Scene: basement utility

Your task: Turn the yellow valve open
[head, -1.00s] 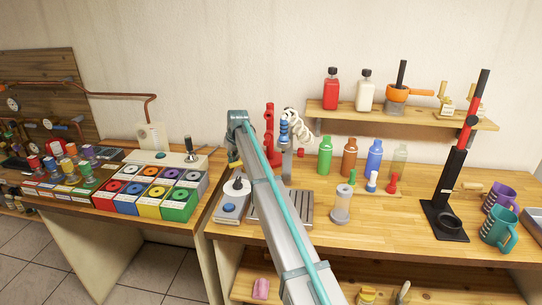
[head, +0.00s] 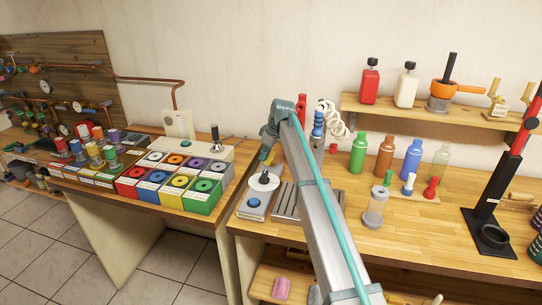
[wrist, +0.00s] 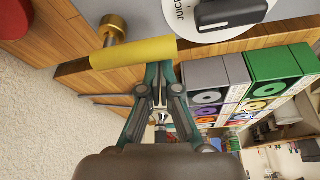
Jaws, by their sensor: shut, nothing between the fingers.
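In the wrist view, a yellow bar handle (wrist: 135,53) on a brass stem (wrist: 113,29) lies across the front of my fingertips; it looks like the yellow valve. A small yellow piece (head: 264,154) shows beside my arm's end in the head view, perhaps the same handle. My gripper (wrist: 157,75) is shut and empty, its tips close to the bar's edge. I cannot tell whether they touch it. In the head view my gripper is mostly hidden behind my arm's end.
A white disc on a grey box (head: 262,183) stands just below my arm's end. Colored boxes (head: 190,180) fill the left table. A pipe panel (head: 75,70) with gauges stands far left. Bottles (head: 385,157) stand on the right bench.

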